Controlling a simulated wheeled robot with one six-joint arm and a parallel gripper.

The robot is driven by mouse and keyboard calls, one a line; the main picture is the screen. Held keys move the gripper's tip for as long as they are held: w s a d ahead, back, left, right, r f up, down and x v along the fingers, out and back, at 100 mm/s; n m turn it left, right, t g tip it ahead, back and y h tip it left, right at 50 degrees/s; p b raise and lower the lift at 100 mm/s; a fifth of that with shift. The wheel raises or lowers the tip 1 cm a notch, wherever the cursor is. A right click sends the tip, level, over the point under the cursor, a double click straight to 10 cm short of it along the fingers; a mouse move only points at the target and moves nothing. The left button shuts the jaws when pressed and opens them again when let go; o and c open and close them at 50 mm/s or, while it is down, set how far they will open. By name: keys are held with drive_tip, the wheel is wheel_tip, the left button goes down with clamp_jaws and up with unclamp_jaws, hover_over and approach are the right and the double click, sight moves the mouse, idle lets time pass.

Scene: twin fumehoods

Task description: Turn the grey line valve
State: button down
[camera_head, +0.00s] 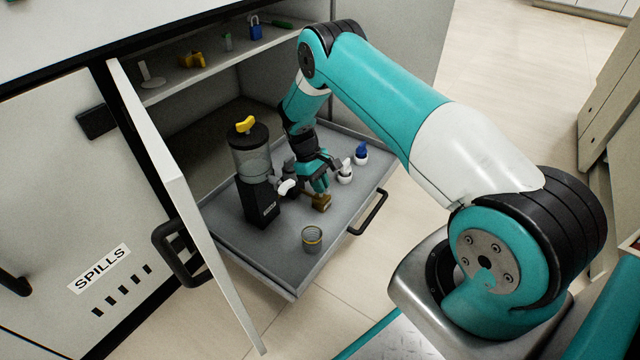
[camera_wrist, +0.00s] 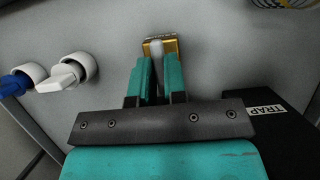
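The grey line valve is a brass body with a grey lever. In the wrist view its brass body (camera_wrist: 173,44) shows just beyond my fingertips, and its grey lever (camera_wrist: 157,50) lies between them. In the head view the brass body (camera_head: 321,202) stands on the pulled-out tray, and my arm hides most of the lever. My gripper (camera_wrist: 158,65) has its two teal fingers close against both sides of the lever, with no clear gap visible. In the head view my gripper (camera_head: 319,184) points down at the valve.
A white valve (camera_head: 345,174) and a blue valve (camera_head: 361,153) stand beside it on the grey tray (camera_head: 272,267). The black trap stand (camera_head: 260,202) with its clear vessel, a small cup (camera_head: 312,238) and an open cabinet door (camera_head: 190,205) are close by.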

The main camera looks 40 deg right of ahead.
drive_tip(key=shift+r+m, duration=0.1)
drive_tip(key=shift+m, duration=0.3)
drive_tip(key=m+y+p, duration=0.1)
drive_tip(key=m, duration=0.2)
drive_tip(key=shift+d+m+y+p, duration=0.1)
drive_tip(key=shift+m+y+p, duration=0.3)
drive_tip(key=m+y+p, duration=0.1)
drive_tip(key=m, duration=0.3)
drive_tip(key=shift+d+y, duration=0.1)
drive_tip(key=shift+y, duration=0.3)
drive_tip(key=m+t+y+p, duration=0.1)
drive_tip(key=m+p, duration=0.1)
drive_tip(key=m, duration=0.3)
drive_tip(key=shift+s, duration=0.1)
drive_tip(key=m+t+y+p, duration=0.1)
drive_tip(key=m, duration=0.3)
drive_tip(key=shift+t, duration=0.4)
drive_tip(key=shift+m+p, duration=0.3)
drive_tip(key=c, duration=1.2)
unclamp_jaws()
drive_tip(key=shift+o, duration=0.2)
drive_tip(key=p+v, duration=0.6)
drive_tip(key=v, duration=1.1)
drive_tip(key=shift+d, duration=0.3)
